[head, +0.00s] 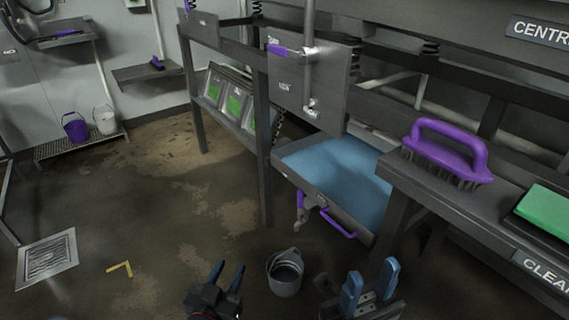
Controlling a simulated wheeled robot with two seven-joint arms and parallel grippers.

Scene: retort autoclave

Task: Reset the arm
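My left gripper (228,279) is at the bottom middle of the head view. Its two dark blue fingers point up and away, with a gap between them, and nothing shows in it. My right gripper (370,281) is at the bottom, right of the grey bucket. Its two blue fingers stand wide apart with nothing between them. Both grippers appear clear of the fixtures. Most of both arms is out of view.
A grey bucket (286,273) stands on the floor between my grippers. A blue-bottomed tray (360,222) with a purple handle is beyond it. A purple brush (446,155) and a green pad (546,210) lie on the right shelf (420,184). Open floor lies left.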

